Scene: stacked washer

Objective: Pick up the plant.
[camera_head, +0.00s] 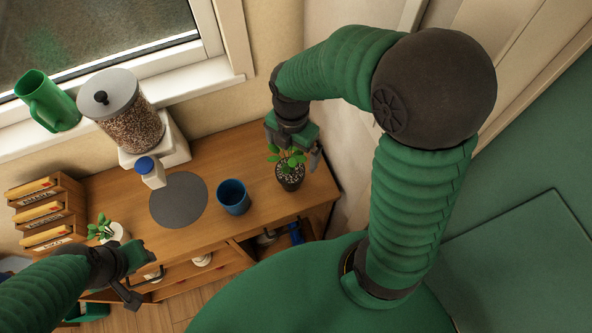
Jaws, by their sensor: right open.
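A small green plant (288,158) stands upright in a dark pot (290,179) near the right end of the wooden desk. My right gripper (294,149) is open just above and behind it, with one finger visible right of the leaves. Contact between that gripper and the plant cannot be told. A second small plant (101,229) stands in a white pot (119,235) at the desk's left, partly hidden by my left arm. My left gripper (142,277) is open and empty in front of the desk's left part, near the drawers.
A blue cup (233,197), a dark round mat (178,201) and a blue-capped bottle (151,173) occupy the desk (230,167). A small drawer rack (46,213) is left. The wall closes the right side.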

